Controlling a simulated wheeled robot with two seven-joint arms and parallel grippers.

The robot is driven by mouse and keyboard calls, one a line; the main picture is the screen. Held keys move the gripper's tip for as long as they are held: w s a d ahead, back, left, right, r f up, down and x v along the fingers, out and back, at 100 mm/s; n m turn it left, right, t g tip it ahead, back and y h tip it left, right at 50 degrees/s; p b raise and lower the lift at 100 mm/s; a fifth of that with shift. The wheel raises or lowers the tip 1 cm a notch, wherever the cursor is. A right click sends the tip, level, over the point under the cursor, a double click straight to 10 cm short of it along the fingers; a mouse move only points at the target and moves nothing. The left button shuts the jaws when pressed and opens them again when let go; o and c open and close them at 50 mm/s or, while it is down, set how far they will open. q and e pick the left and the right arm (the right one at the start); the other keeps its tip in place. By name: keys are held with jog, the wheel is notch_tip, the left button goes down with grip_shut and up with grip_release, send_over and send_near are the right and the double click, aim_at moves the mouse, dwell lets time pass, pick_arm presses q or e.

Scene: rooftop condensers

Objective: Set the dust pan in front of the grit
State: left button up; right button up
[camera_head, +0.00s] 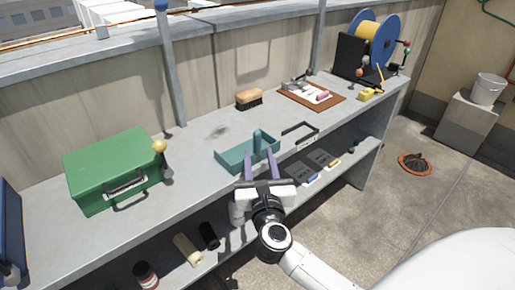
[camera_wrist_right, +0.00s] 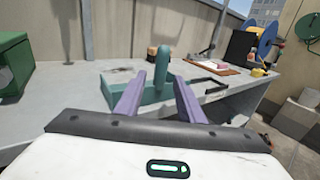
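The teal dust pan (camera_head: 232,157) sits near the front edge of the grey bench, with a stubby upright handle at its right end. It also shows in the right wrist view (camera_wrist_right: 152,95). The grit (camera_head: 218,131) is a dark smudge on the bench top, behind and left of the pan. My right gripper (camera_head: 261,153) has two purple fingers spread apart, pointing at the handle from the front. In the right wrist view the handle appears between the fingertips with gaps on both sides; I cannot tell whether it lies fully between them. My left gripper is not in view.
A green metal box (camera_head: 110,165) stands left on the bench. A brush (camera_head: 249,99) is behind the pan. A clipboard (camera_head: 329,101) and a cable spool (camera_head: 378,40) are at the right. A black handle-shaped piece (camera_head: 300,130) lies right of the pan. Bench top around the grit is clear.

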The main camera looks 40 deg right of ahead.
jog(key=s+a+r+n+t+y, duration=0.1)
jog(key=s+a+n+t+y, duration=0.2)
jog(key=s+a+n, duration=0.6)
jog(key=s+a+f+n+g+y, duration=0.2)
jog(key=a+f+n+y, duration=0.8)
jog(key=n, duration=1.1)
jog(key=s+d+f+n+g, duration=0.1)
jog(key=s+f+n+g, duration=0.3)
jog(key=s+f+n, duration=0.2)
jog(key=s+d+f+n+g+h, duration=0.1)
jog(key=s+f+n+g, duration=0.3)
jog(key=f, duration=0.7)
jog(key=s+n, duration=0.2)
jog(key=n, duration=0.2)
jog(key=shift+s+d+f+h+b, duration=0.15)
jog(key=shift+s+f+h+b, duration=0.1)
jog(key=shift+h+b, duration=0.05)
